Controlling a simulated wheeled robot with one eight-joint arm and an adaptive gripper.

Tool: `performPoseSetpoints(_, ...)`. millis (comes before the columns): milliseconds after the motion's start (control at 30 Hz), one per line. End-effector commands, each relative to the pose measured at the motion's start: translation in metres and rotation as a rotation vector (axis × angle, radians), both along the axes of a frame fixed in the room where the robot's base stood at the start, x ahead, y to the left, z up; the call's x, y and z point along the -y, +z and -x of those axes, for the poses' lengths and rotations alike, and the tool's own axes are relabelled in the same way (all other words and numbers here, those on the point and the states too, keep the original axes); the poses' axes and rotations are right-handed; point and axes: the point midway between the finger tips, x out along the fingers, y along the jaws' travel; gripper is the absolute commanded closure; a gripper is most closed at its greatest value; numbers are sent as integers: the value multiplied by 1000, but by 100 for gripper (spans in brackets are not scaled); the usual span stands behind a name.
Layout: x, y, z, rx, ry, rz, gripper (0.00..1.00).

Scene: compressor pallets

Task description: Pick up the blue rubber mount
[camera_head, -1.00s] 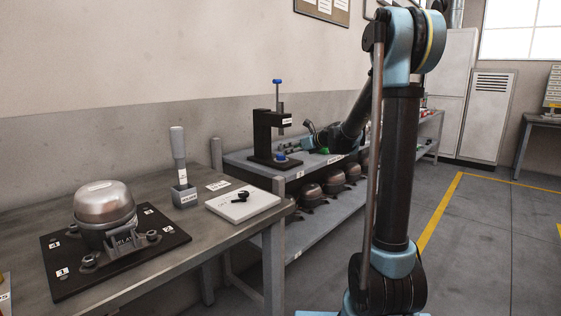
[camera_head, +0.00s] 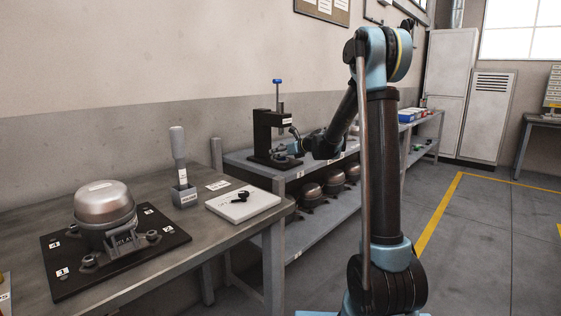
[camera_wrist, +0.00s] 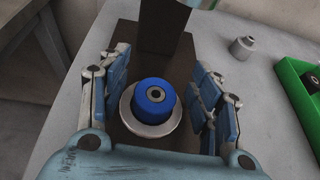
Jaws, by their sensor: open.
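The blue rubber mount (camera_wrist: 153,98) is a short blue cylinder with a metal centre. It sits upright on a round light metal seat (camera_wrist: 136,128) on the base of the dark press. In the wrist view my gripper (camera_wrist: 160,92) is open, with one finger on each side of the mount and a gap on both sides. In the head view the gripper is at the press base and too small to make out, and the mount cannot be made out there. The press (camera_head: 264,137) is a black stand with a blue-topped plunger (camera_head: 278,90).
The press column (camera_wrist: 166,20) rises just beyond the mount. A grey metal part (camera_wrist: 242,47) and a green tray (camera_wrist: 293,90) lie to the right in the wrist view. The near bench holds a silver compressor (camera_head: 104,205), a holder (camera_head: 184,194) and a white board (camera_head: 243,203).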

Motion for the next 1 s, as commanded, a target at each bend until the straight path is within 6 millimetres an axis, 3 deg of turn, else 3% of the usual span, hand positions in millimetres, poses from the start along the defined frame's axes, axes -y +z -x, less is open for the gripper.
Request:
performPoseSetpoints(267,-2,-1,-2,0,-1,0,42)
performPoseSetpoints(500,-2,-1,-2,0,-1,0,90)
performPoseSetpoints(833,-2,0,-2,0,-1,0,94)
performPoseSetpoints(1000,-1,10,-1,0,-1,0,94)
